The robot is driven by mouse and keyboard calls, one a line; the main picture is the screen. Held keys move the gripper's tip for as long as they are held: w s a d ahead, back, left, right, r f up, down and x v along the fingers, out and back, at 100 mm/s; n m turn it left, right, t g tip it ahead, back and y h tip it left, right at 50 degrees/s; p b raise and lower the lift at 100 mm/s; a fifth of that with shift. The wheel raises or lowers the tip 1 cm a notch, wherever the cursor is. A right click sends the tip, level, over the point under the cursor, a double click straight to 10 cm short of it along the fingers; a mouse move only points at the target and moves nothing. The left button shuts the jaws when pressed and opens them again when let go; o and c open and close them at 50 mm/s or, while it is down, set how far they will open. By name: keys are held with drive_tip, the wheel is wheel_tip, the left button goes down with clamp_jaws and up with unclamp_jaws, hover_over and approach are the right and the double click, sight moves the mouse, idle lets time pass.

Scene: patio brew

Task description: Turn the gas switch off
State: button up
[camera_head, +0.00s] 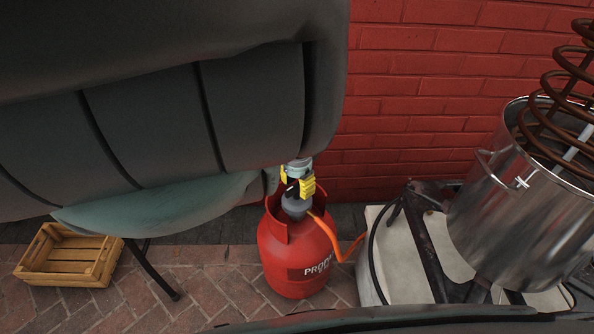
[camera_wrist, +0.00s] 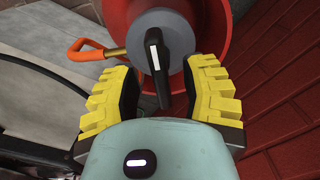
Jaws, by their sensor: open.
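The gas switch (camera_wrist: 157,57) is a black knob with a white stripe, on a grey round regulator (camera_wrist: 182,33) on top of a red propane bottle (camera_head: 285,255). In the wrist view the knob lies between the open yellow fingers of my gripper (camera_wrist: 161,99), nearer their tips, with a gap on both sides. In the head view my gripper (camera_head: 298,183) is above the bottle's collar, over the grey regulator (camera_head: 296,206). The knob itself cannot be made out there.
An orange hose (camera_head: 335,243) runs from the regulator toward the burner stand at right. A large steel pot (camera_head: 515,205) with a copper coil (camera_head: 565,95) stands there. A wooden crate (camera_head: 70,257) lies on the brick paving at left. A red brick wall (camera_head: 415,110) is behind.

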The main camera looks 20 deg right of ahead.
sight(296, 183)
drive_tip(key=r, duration=1)
drive_tip(key=shift+w+a, duration=0.1)
drive_tip(key=shift+w, duration=0.1)
drive_tip(key=shift+s+r, duration=0.15)
drive_tip(key=shift+r, duration=0.7)
